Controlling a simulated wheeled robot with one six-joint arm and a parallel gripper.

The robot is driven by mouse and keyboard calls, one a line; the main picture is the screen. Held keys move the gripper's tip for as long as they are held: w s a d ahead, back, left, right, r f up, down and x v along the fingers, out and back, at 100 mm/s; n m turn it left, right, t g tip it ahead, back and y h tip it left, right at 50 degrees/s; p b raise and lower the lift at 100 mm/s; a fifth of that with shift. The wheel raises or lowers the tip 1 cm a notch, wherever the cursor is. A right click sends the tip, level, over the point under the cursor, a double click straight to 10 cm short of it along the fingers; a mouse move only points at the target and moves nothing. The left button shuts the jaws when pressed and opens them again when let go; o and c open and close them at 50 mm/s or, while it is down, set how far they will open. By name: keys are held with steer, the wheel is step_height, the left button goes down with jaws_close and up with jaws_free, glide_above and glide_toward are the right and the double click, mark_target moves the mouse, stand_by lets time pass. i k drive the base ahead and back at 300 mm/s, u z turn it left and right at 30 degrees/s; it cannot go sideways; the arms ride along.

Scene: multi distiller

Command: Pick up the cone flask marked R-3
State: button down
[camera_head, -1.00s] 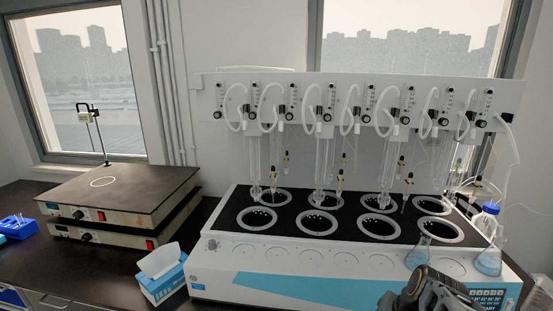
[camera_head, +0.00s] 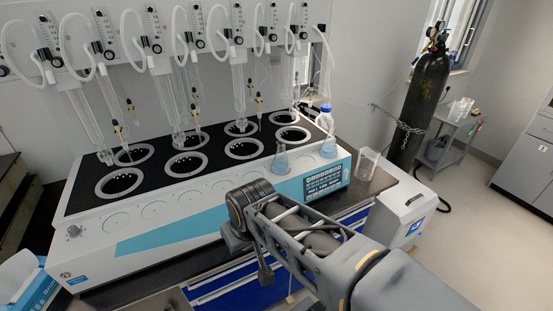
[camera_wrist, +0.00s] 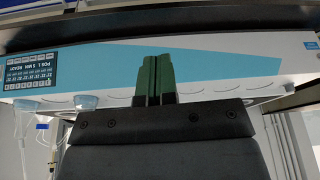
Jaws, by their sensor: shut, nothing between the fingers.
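A cone flask (camera_head: 281,160) with pale blue liquid stands upright at the front right of the white distiller (camera_head: 130,225). No R-3 mark can be read on it. A bottle with a blue cap (camera_head: 328,146) and blue liquid stands to its right. The wrist view shows the scene upside down, with the bases of two blue-tinted vessels, one nearer (camera_wrist: 87,102) and one farther left (camera_wrist: 28,104). My gripper (camera_wrist: 153,75) shows green fingers, shut and empty, before the distiller's front panel and apart from the vessels. In the head view my arm hides the fingers.
Glass tubes (camera_head: 170,100) hang above the distiller's round wells. A clear beaker (camera_head: 367,164) stands on the bench to the right. A black gas cylinder (camera_head: 420,110) is chained by the wall, with a small grey cart (camera_head: 450,140) beside it. The floor at right is clear.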

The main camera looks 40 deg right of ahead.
mark_target(281, 165)
steer(key=z, duration=0.05)
steer(key=k, duration=0.5)
steer(key=u, duration=1.2)
steer(key=i, duration=0.95)
steer(key=z, duration=2.2)
